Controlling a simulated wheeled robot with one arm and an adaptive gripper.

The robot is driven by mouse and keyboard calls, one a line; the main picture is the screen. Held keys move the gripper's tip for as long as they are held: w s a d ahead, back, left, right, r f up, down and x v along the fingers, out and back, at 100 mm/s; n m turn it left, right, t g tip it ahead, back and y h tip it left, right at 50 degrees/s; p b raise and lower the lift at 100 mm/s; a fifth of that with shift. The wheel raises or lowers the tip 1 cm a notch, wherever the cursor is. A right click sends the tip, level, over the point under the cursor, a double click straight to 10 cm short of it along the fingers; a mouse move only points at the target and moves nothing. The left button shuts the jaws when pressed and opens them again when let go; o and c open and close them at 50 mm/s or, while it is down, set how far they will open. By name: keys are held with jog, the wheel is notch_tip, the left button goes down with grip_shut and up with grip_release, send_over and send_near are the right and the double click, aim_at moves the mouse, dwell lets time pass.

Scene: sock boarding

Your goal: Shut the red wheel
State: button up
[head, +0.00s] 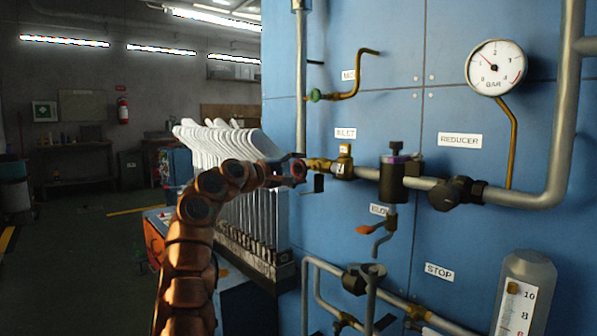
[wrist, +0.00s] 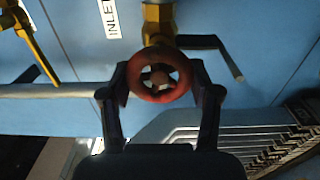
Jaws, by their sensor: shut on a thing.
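The red wheel (wrist: 160,97) is a small round handwheel with spokes on a brass valve (wrist: 158,22). My gripper (wrist: 161,92) has one finger on each side of the wheel, at its rim, and is shut on it. In the head view the wheel (head: 299,169) shows small and partly covered by my gripper (head: 290,171). The brass inlet valve (head: 343,166) sits to its right under the INLET label (head: 345,133).
A blue panel (head: 450,240) carries pipes, a gauge (head: 496,68) and a black reducer knob (head: 457,193). An orange-handled lever (head: 370,230) hangs below the inlet line. White sock boards (head: 225,140) stand in a rack close behind my arm.

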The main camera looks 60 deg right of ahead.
jog(key=shift+s+m, duration=0.2)
jog(key=shift+m, duration=0.1)
jog(key=o, duration=1.2)
jog(key=shift+c, duration=0.2)
jog(key=shift+w, duration=0.1)
jog(key=shift+w+a, duration=0.15)
jog(key=shift+a, duration=0.1)
jog(key=v, duration=1.1)
jog(key=shift+a, duration=0.25)
jog(key=shift+w+r, duration=0.1)
